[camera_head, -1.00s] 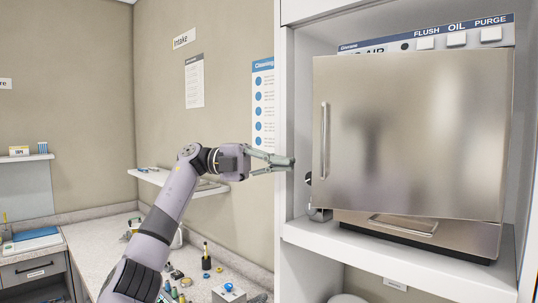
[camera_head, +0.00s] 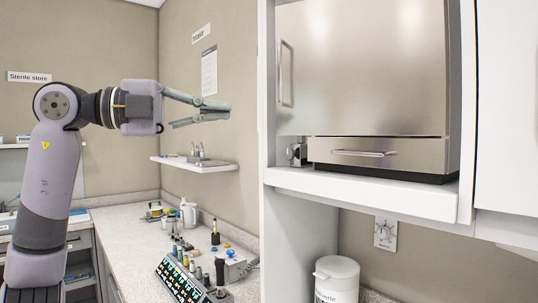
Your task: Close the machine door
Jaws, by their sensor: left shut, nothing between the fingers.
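The machine's brushed-steel door (camera_head: 365,70) fills the upper right of the head view, with an upright handle (camera_head: 286,75) near its left edge. The door covers the machine's front above a steel drawer (camera_head: 378,154). Its left edge reaches past the drawer's left end; I cannot tell whether it is fully shut. The door's top is cut off by the picture. My left gripper (camera_head: 222,110) is shut and empty, pointing right, apart from the door and to the left of its handle. My right gripper is out of view.
The machine stands on a white cabinet shelf (camera_head: 365,193); the cabinet's left wall stands between it and my gripper. A wall shelf (camera_head: 195,164) is below my gripper. Bottles and a tube rack (camera_head: 190,283) crowd the counter. A white tub (camera_head: 337,278) stands under the cabinet.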

